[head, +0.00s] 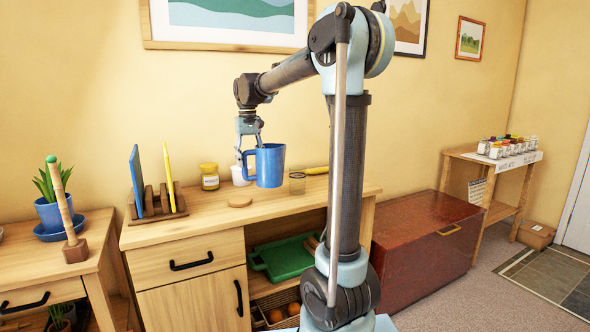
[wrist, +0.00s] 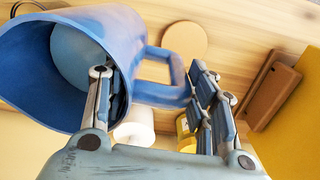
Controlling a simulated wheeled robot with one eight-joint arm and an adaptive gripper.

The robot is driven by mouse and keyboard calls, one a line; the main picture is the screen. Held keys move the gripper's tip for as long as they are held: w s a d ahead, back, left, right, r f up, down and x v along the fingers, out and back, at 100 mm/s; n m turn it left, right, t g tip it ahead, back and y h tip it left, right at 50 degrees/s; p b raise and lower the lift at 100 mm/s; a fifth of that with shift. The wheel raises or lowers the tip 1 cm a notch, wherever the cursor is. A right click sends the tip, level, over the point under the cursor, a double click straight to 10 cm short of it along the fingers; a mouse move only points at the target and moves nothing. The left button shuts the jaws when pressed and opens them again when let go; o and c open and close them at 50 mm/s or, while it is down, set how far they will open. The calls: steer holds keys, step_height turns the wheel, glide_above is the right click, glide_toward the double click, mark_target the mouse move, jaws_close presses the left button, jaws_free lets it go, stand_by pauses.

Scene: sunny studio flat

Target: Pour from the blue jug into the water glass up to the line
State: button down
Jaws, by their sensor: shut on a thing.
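The blue jug (head: 270,166) is upright at the back of the wooden cabinet top. I cannot tell whether its base touches the wood. My gripper (head: 243,152) is at its handle, on the jug's left side, and is shut on that handle. In the wrist view the jug (wrist: 32,72) fills the upper left, and its handle (wrist: 165,93) reaches between the fingers of my gripper (wrist: 160,95). A paler blue round surface shows inside it. The water glass (head: 297,184) stands clear and small just right of the jug. Its line is too small to see.
Left of the jug are a white cup (head: 240,175), a yellow jar (head: 209,177) and a wooden rack (head: 155,203) with upright boards. A round wooden coaster (head: 239,201) lies in front. A yellow object (head: 316,170) lies behind the glass. The cabinet's front right is clear.

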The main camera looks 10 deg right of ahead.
mark_target(257, 149)
steer(key=shift+w+d+f+y, duration=0.25)
steer(key=shift+d+y, duration=0.15)
steer(key=shift+d, duration=0.25)
steer(key=shift+w+d+f+y, duration=0.1)
steer(key=shift+w+d+y, duration=0.1)
steer(key=shift+d+y, duration=0.3)
steer(key=shift+d, duration=0.1)
steer(key=shift+r+g+y, duration=0.6)
steer(key=shift+r+y, duration=0.6)
steer(key=shift+r, duration=0.6)
steer(key=shift+d+r+y, duration=0.2)
steer(key=shift+r+y, duration=0.5)
steer(key=shift+r, duration=0.15)
steer(key=shift+w+d+r+g+y, duration=0.1)
steer(key=shift+d+r+g+y, duration=0.2)
steer(key=shift+r+y, duration=0.45)
steer(key=shift+w+d+r+g+y, duration=0.1)
steer(key=shift+d+r+g+y, duration=0.15)
steer(key=shift+r+y, duration=0.45)
steer(key=shift+w+d+r+y, duration=0.1)
steer(key=shift+d+r+y, duration=0.2)
steer(key=shift+r, duration=0.2)
steer(key=shift+w+d+r+y, duration=0.1)
steer(key=shift+d+r+y, duration=0.2)
steer(key=shift+r, duration=0.2)
stand_by(0.3)
steer(key=shift+r, duration=0.1)
steer(key=shift+d+r+g+y, duration=0.25)
steer(key=shift+y, duration=0.1)
stand_by(0.9)
